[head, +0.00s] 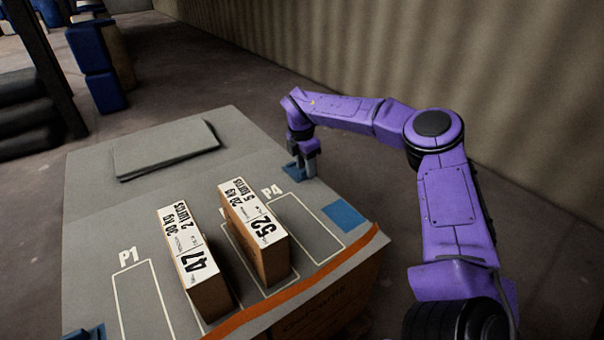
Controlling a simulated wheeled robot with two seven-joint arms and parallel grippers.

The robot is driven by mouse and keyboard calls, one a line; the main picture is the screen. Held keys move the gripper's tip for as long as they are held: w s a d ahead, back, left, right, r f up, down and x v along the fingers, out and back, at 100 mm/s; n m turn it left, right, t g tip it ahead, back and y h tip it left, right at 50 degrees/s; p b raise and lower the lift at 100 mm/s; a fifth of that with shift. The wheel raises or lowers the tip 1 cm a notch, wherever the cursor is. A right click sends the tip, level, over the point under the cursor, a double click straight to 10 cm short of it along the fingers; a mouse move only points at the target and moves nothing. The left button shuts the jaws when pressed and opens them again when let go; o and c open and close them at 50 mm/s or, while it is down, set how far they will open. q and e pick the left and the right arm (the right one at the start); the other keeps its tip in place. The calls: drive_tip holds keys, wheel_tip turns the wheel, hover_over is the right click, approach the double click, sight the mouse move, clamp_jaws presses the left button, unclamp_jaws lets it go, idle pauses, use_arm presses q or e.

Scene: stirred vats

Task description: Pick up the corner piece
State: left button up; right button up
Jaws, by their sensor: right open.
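My right gripper (309,172) points down at the far right edge of the grey-topped table (90,210). It is open. A small dark blue piece (292,173), which looks like a corner piece, lies right beside and partly behind its fingers. I cannot tell whether the fingers touch it. Another blue piece (88,333) shows at the bottom left corner of the table, cut off by the picture edge. A flat blue patch (344,214) lies near the right edge of the table. My left gripper is not in view.
Two upright boxes, one labelled 47 (186,240) and one labelled 52 (252,212), stand in the middle. A grey flat sheet (165,149) lies at the back. The outlined slots P1 (145,295) and P4 (305,222) are empty. An orange strip (300,283) runs along the front edge.

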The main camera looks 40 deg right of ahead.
drive_tip(key=shift+r, duration=0.1)
clamp_jaws()
wheel_tip(320, 180, up, 28)
drive_tip(key=p, duration=0.8)
